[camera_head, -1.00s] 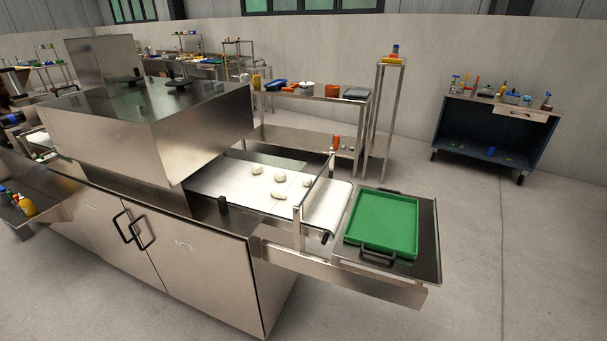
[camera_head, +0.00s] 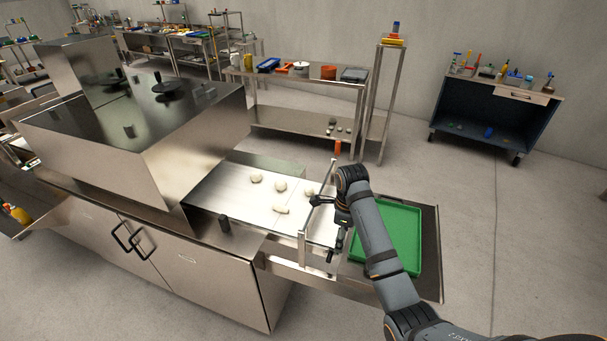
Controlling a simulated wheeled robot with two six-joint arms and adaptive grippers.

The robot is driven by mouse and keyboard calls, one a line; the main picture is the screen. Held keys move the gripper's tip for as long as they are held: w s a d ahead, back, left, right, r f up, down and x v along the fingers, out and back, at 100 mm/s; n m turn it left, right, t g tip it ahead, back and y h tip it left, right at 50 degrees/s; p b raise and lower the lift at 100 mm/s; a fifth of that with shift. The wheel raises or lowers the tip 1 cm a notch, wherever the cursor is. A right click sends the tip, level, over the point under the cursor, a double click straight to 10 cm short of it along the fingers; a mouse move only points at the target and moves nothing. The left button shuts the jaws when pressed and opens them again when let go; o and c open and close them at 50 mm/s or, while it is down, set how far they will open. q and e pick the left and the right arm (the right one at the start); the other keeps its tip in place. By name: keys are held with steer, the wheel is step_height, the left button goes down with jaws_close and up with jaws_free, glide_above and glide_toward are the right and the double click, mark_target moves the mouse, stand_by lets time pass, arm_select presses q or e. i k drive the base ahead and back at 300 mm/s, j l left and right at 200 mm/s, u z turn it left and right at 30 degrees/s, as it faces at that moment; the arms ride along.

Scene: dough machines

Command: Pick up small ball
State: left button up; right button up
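Several pale dough pieces lie on the white conveyor belt (camera_head: 235,192). One ball (camera_head: 256,178) is at the back left, another (camera_head: 280,186) is in the middle, and a longer piece (camera_head: 281,210) lies at the front. A small ball (camera_head: 309,192) at the right is nearest to my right gripper and partly covered by the frame post. My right gripper (camera_head: 325,228) is over the belt's right end, beside the frame. Its two dark fingers look spread apart, with nothing between them. My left gripper is not in view.
A green tray (camera_head: 409,268) sits on a dark stand at the belt's right end, partly hidden by my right arm. A metal frame post (camera_head: 301,248) and crossbar stand at the belt's end. The large steel machine housing (camera_head: 200,140) blocks the left side.

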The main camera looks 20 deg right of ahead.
mark_target(309, 191)
steer(key=i, duration=1)
